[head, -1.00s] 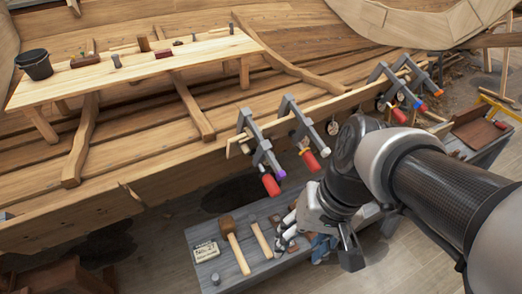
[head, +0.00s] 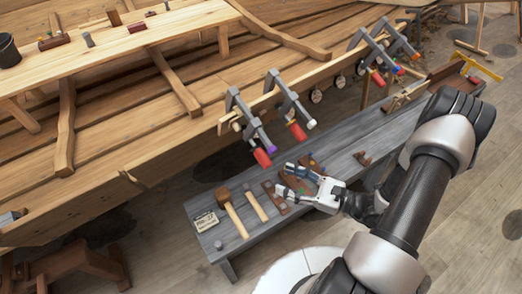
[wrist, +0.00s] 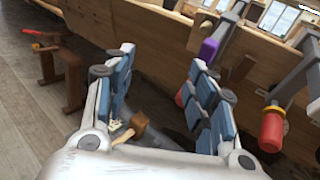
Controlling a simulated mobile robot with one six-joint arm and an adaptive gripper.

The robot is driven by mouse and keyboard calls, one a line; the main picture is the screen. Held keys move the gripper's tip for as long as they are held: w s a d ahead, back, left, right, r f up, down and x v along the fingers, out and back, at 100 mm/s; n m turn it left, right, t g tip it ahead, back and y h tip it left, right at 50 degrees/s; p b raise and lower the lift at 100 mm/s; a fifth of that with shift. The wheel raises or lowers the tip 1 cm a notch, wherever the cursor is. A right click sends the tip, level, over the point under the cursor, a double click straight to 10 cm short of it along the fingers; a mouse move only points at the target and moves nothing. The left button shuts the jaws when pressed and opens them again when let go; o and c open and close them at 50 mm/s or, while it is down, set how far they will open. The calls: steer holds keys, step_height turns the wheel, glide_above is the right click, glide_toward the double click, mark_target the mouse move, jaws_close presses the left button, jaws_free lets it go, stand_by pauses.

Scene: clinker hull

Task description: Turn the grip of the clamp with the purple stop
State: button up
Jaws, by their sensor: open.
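The clamp with the purple stop (head: 269,147) is the leftmost of the near pair on the hull's plank edge. Its red grip (head: 262,158) hangs at the lower end, tilted. In the wrist view the purple stop (wrist: 208,49) shows just right of my right finger, and that finger hides most of the red grip. My gripper (head: 286,179) is open and empty, below and slightly right of the grip in the head view, apart from it. In the wrist view the space between its fingers (wrist: 160,60) holds no clamp part.
Two more clamps (head: 378,50) stand farther right. Below is a grey bench (head: 335,155) with a mallet (head: 232,212) and other tools. Open floor lies in front.

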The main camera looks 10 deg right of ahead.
mark_target(263, 158)
steer(key=s+d+f+m+t+h+p, duration=0.1)
steer(key=d+f+m+t+h, duration=0.2)
steer(key=f+m+t+h, duration=0.35)
steer(key=shift+m+g+y, duration=0.45)
steer(key=shift+m+g, duration=0.2)
steer(key=x, duration=0.5)
steer(key=b+x, duration=0.1)
steer(key=x, duration=0.5)
steer(key=f+b+x, duration=0.1)
steer(key=x, duration=0.5)
steer(key=shift+w+d, duration=0.2)
steer(key=shift+w, duration=0.05)
steer(key=c, duration=1.1)
steer(key=shift+o, duration=0.2)
